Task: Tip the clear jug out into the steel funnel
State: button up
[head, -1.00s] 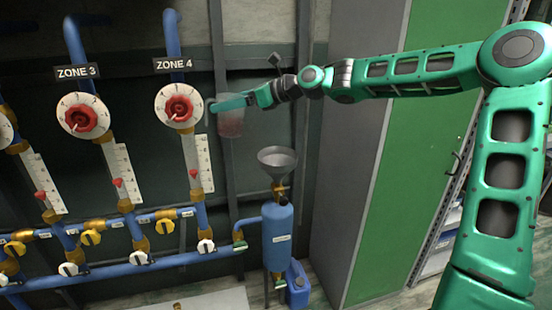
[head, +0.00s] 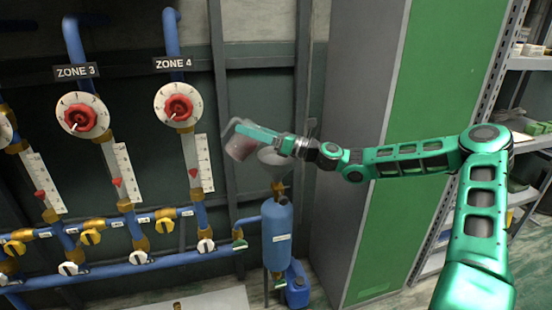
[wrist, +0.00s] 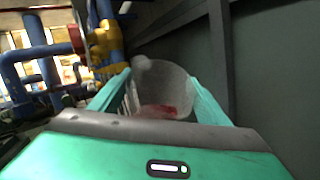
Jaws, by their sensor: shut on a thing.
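The clear jug (head: 240,147) is tilted in the head view, with reddish contents showing through its wall. My gripper (head: 258,134) is shut on it. In the wrist view the jug (wrist: 163,85) sits between my gripper's two green fingers (wrist: 160,98), and some red shows low inside it. The steel funnel (head: 272,157) is just right of and below the jug, on top of the blue tank, and is partly hidden by my gripper. I cannot tell whether jug and funnel touch, and I see no clear stream of liquid.
The blue tank (head: 277,237) stands under the funnel, with a blue canister (head: 297,286) beside its foot. Blue pipes with the Zone 4 dial (head: 178,106) and gauges are at left. A grey and green cabinet (head: 415,120) stands at right.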

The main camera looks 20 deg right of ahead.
jog(key=shift+s+d+r+m+t+y, duration=0.15)
jog(key=shift+r+m+t+y, duration=0.25)
jog(key=shift+r, duration=0.4)
jog(key=shift+d+r+m+t, duration=0.25)
jog(key=shift+m+t, duration=0.15)
jog(key=shift+m, duration=0.1)
jog(key=shift+d+r+m+t+y+b, duration=0.2)
jog(key=shift+m+t+y+b, duration=0.1)
jog(key=shift+m+t, duration=0.2)
jog(key=shift+d+r+m+t+y+b, duration=0.1)
jog(key=shift+r+m+t+y+b, duration=0.15)
jog(key=shift+m+t, duration=0.2)
jog(key=shift+d+r+m+t, duration=0.15)
jog(key=shift+r+m+t, duration=0.2)
jog(key=shift+r, duration=0.05)
jog(key=shift+d+r+m+t+b, duration=0.15)
jog(key=shift+r+m+t+b, duration=0.45)
jog(key=shift+t+b, duration=0.35)
jog(key=shift+d+r+m+t+b, duration=0.35)
jog(key=shift+d+r+m+b, duration=0.1)
jog(key=shift+d+m, duration=0.1)
jog(key=shift+w+d+r+m+t+h+b, duration=0.3)
jog(key=shift+d+r+m+t+h+b, duration=0.2)
jog(key=shift+d+m+t, duration=0.3)
jog(key=shift+w+d+r, duration=0.1)
jog(key=shift+d+r, duration=0.1)
